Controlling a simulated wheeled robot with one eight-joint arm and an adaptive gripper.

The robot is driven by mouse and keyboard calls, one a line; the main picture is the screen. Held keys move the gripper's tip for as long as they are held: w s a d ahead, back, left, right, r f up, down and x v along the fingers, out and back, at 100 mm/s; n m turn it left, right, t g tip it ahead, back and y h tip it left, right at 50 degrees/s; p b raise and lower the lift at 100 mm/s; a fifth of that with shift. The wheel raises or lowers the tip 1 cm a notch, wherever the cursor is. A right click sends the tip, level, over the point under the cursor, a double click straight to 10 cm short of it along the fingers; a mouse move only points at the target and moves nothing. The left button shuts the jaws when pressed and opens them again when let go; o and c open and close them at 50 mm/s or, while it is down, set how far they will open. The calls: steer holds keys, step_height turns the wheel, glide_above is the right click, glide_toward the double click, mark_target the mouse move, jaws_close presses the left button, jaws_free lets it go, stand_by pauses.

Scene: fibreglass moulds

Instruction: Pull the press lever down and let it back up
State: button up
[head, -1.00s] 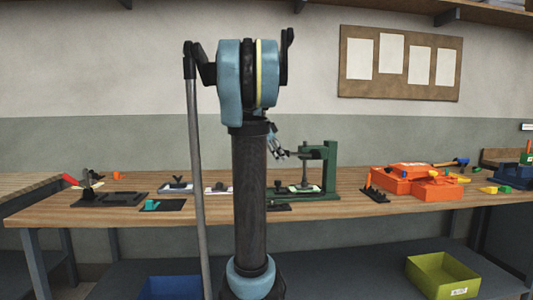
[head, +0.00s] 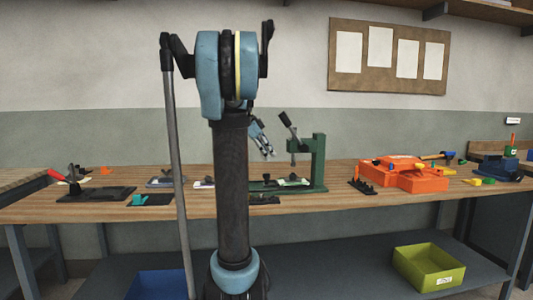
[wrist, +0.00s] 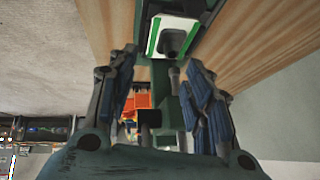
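The green press (head: 318,165) stands on the bench right of my arm. Its dark lever (head: 289,122) points up and to the left, with the knob at its upper end. My gripper (head: 269,153) is just left of the press, below the lever's knob and apart from it. In the wrist view my gripper (wrist: 160,62) is open, its two blue-padded fingers spread with nothing clearly held. A white plate with green strips (wrist: 172,38) shows beyond the fingertips. My arm hides part of the bench left of the press.
An orange mould (head: 415,180) and a dark rack (head: 362,186) lie right of the press. A dark fixture with a red handle (head: 85,190) is at the left. A yellow-green bin (head: 428,268) and a blue bin (head: 155,285) sit below.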

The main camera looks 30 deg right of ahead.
steer(key=shift+r, duration=0.1)
steer(key=v, duration=1.1)
steer(key=shift+a+r, duration=0.25)
steer(key=shift+a, duration=0.1)
